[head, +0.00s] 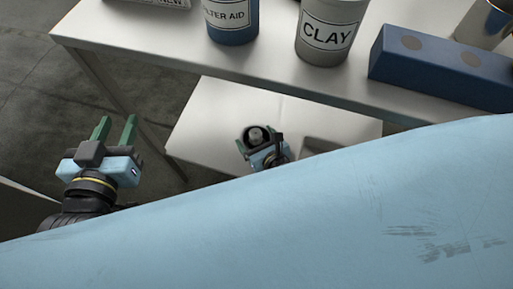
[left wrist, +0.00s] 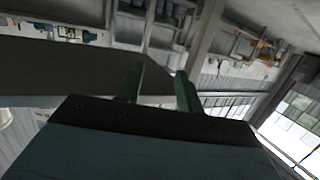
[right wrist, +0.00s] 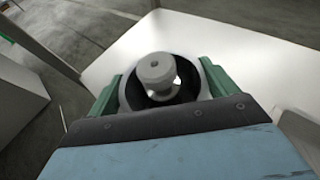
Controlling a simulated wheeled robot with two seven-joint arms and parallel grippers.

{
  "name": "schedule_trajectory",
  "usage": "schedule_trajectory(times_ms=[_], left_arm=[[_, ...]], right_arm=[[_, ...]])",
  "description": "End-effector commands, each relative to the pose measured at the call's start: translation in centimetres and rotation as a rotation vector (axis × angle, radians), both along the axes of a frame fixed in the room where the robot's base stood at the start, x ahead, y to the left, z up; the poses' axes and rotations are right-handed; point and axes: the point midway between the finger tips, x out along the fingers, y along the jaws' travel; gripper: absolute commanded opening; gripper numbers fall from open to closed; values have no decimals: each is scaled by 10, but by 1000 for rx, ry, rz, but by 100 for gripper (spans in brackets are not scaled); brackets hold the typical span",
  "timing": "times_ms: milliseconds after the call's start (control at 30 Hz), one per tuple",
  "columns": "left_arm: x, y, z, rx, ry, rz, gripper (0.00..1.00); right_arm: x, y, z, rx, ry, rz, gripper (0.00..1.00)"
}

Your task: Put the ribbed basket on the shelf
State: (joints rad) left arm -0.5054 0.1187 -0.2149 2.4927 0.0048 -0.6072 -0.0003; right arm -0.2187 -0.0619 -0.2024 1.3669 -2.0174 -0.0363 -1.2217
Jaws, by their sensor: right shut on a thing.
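My right gripper (head: 259,143) is shut on a round, dark-hollowed thing with a pale rim and a grey knob in its middle, which looks like the ribbed basket (head: 251,132); no ribs can be made out. In the right wrist view the basket (right wrist: 155,75) sits between the green fingers. It is over the white lower shelf (head: 215,112); whether it touches cannot be told. My left gripper (head: 116,126) is open and empty, left of the shelf unit. In the left wrist view its fingers (left wrist: 158,88) are apart with nothing between them.
The upper shelf (head: 180,42) holds a blue filter aid tub (head: 232,24), a grey clay tub (head: 328,36) and a long blue block (head: 440,72). A dark grey item (head: 320,146) lies on the lower shelf at right. My large light-blue arm link hides the lower picture.

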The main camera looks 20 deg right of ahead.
Motion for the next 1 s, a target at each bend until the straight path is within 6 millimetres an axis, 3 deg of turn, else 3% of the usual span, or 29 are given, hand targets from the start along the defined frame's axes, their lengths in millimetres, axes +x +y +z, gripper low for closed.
schedule_trajectory(times_ms=[200, 400, 667, 1000], left_arm=[[5, -10, 43, -79, -267, -19, 36], [1, -13, 72, -135, -449, -29, 36], [-5, -15, 88, -168, -555, -34, 36], [-30, -11, 120, -267, -896, -40, 36]], right_arm=[[0, 0, -15, 0, -1, 1, 61], [0, 0, -24, 1, -1, 1, 61], [1, 0, -29, -1, -1, 0, 61], [0, 0, -56, -1, -2, 0, 61]])
